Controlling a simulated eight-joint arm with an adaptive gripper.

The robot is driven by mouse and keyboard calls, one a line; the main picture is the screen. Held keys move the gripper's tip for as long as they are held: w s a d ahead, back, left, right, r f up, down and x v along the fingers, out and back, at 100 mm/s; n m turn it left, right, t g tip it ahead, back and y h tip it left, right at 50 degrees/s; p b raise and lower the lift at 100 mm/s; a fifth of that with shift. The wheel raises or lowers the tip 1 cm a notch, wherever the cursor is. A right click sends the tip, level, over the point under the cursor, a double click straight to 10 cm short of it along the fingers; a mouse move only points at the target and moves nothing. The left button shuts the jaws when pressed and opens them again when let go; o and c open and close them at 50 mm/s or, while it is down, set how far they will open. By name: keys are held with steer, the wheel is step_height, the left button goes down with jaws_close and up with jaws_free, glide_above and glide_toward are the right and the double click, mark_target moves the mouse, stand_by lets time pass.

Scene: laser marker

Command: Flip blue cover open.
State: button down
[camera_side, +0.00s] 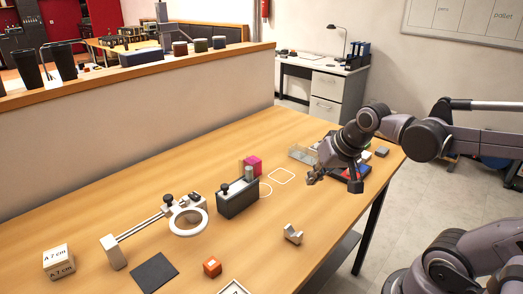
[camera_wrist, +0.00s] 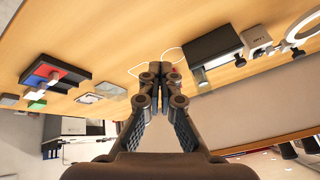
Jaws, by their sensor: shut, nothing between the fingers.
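My gripper (camera_side: 312,178) is shut and empty, held above the table towards its right end. In the wrist view its fingertips (camera_wrist: 160,70) meet near the middle of the picture. A dark tray (camera_wrist: 58,84) with blue and red parts lies to the left of the fingers, apart from them. Its blue part (camera_wrist: 44,70) is small, and I cannot tell whether it is a hinged cover or whether it is open. In the side view my arm hides much of the tray.
A black box (camera_side: 238,199) stands mid-table with a magenta cube (camera_side: 254,164) behind it. A low wall (camera_side: 140,130) bounds the table's far side.

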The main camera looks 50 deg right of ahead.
steer(key=s+d+m+g, duration=0.1)
steer(key=s+d+m, duration=0.2)
steer(key=d+m, duration=1.1)
steer(key=s+d+m+g, duration=0.2)
steer(key=s+d+m, duration=0.2)
steer(key=d+m, duration=1.1)
steer(key=d, duration=0.4)
steer(key=shift+s+d+f+m+y, duration=0.2)
steer(key=shift+d+f+m+y, duration=0.1)
steer(key=shift+f+y, duration=0.1)
steer(key=shift+a, duration=0.1)
glide_toward(362, 168)
steer(key=f, duration=0.1)
steer(key=s+f, duration=0.1)
steer(key=f, duration=0.1)
steer(key=s+f, duration=0.1)
steer(key=f, duration=0.1)
steer(key=shift+s, duration=0.25)
steer(key=w, duration=0.3)
steer(key=shift+f, duration=0.2)
steer(key=shift+w, duration=0.55)
